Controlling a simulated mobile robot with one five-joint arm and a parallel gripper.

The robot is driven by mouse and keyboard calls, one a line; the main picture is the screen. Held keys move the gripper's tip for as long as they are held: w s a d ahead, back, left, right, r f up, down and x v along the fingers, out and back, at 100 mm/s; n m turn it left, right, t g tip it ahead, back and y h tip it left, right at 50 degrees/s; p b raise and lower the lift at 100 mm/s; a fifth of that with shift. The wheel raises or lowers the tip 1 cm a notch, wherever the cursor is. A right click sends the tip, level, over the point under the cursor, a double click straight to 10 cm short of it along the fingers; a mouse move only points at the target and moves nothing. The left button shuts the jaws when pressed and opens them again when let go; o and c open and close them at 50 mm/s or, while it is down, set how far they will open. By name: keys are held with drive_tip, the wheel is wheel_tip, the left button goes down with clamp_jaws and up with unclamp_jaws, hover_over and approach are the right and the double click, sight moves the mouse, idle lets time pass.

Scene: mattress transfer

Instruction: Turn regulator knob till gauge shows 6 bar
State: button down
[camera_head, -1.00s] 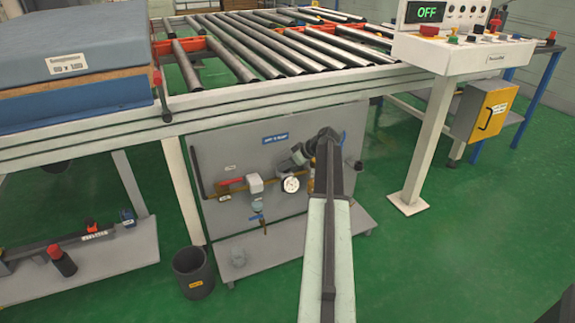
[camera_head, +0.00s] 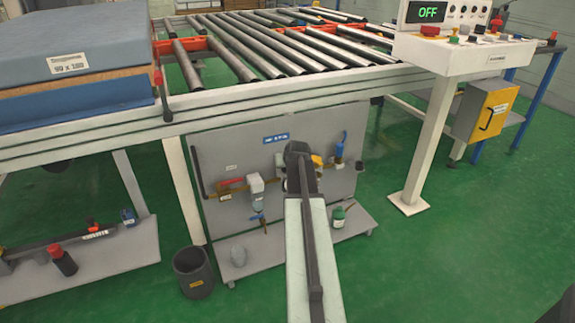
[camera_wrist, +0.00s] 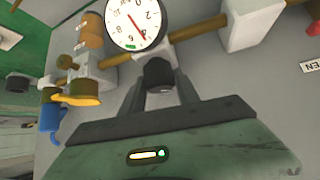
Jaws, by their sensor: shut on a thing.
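The pressure gauge (camera_wrist: 136,22) is a round white dial with a red needle, tilted in the wrist view. I cannot read its value for sure. A green mark shows near its rim. The dark regulator knob (camera_wrist: 158,74) sits just below the gauge in that view. My gripper (camera_wrist: 160,88) has a finger on each side of the knob and is shut on it. In the head view my arm's end (camera_head: 298,158) is in front of the grey panel (camera_head: 225,150) and hides the gauge and knob.
A brass pipe (camera_head: 232,190) with a red-handled valve (camera_head: 230,182) and a white filter unit (camera_head: 256,182) runs along the panel. A blue-topped part (camera_head: 339,148) is at the right. A green pot (camera_head: 338,214) stands on the lower shelf. The roller conveyor (camera_head: 250,50) is above.

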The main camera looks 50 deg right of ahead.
drive_tip(key=shift+m+g+h, duration=0.3)
drive_tip(key=shift+m, duration=0.3)
drive_tip(key=c, duration=1.2)
unclamp_jaws()
drive_tip(key=shift+o, duration=0.2)
drive_tip(key=p+v, duration=0.5)
drive_tip(key=v, duration=0.2)
drive_tip(key=shift+s+r, duration=0.15)
drive_tip(key=shift+r, duration=0.1)
drive_tip(key=shift+a, duration=0.1)
